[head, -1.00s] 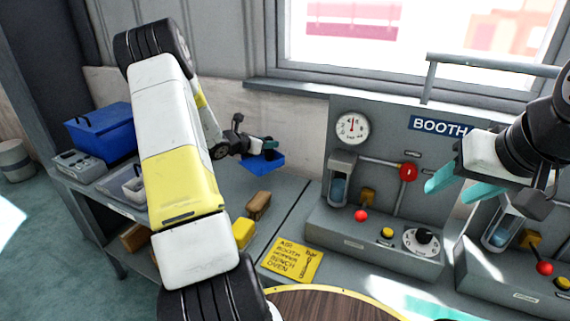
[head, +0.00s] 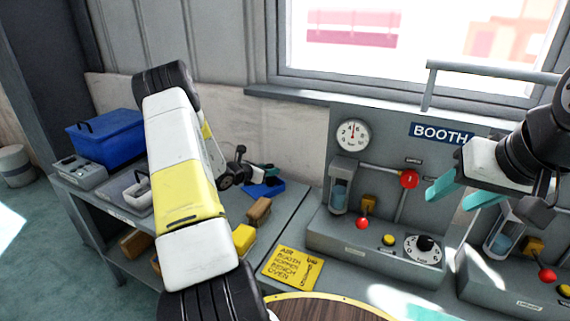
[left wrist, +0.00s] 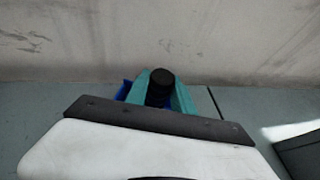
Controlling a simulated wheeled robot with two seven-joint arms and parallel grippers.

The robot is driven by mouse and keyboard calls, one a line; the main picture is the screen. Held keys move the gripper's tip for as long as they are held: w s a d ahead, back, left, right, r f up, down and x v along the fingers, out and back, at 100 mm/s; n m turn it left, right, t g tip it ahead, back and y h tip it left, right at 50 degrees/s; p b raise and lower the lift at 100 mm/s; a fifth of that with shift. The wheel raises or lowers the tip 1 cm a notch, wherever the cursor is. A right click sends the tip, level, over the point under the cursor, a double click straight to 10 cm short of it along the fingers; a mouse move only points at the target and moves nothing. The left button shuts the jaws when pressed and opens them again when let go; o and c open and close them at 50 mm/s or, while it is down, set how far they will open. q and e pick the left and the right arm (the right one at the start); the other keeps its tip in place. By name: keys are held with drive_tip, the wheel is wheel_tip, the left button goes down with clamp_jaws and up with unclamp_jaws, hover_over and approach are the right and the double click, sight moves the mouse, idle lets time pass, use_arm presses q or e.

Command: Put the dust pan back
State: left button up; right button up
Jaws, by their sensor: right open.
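The blue dust pan (head: 266,188) is at the back of the grey bench, near the wall. Its black handle (left wrist: 160,88) stands up between the teal fingers in the left wrist view, where a bit of blue pan (left wrist: 123,90) also shows. My left gripper (head: 264,169) is shut on the handle, with the pan below it. The pan is at or just above the bench top; I cannot tell whether it touches. The gripper body hides most of the pan in the wrist view. My right gripper (head: 455,192) is open and empty in front of the booth panel.
A brown block (head: 259,211) and a yellow block (head: 244,238) lie on the bench in front of the pan. A blue box (head: 108,138) stands at the left. The booth panel (head: 375,240) with gauge and knobs rises at the right. A yellow label card (head: 291,267) lies nearby.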

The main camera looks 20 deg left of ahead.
use_arm(q)
drive_tip(key=o, duration=0.4)
drive_tip(key=shift+c, duration=0.2)
drive_tip(key=shift+r, duration=0.1)
drive_tip(key=v, duration=1.2)
drive_tip(key=s+d+r+m+g+h, duration=0.25)
drive_tip(key=s+d+r+m, duration=0.25)
drive_tip(key=d+r+m, duration=0.45)
drive_tip(key=s+d+r+m+g+h, duration=0.2)
drive_tip(key=s+d+r+m+g, duration=0.3)
drive_tip(key=d, duration=0.7)
drive_tip(key=s+r+m+y, duration=0.3)
drive_tip(key=s+r+m, duration=0.1)
drive_tip(key=s+m, duration=0.5)
drive_tip(key=s+d+r+m+t+y, duration=0.1)
drive_tip(key=s+r+m+y, duration=0.3)
drive_tip(key=s+m, duration=0.4)
drive_tip(key=shift+s+r+m, duration=0.3)
drive_tip(key=shift+s+m, duration=0.05)
drive_tip(key=shift+s, duration=0.5)
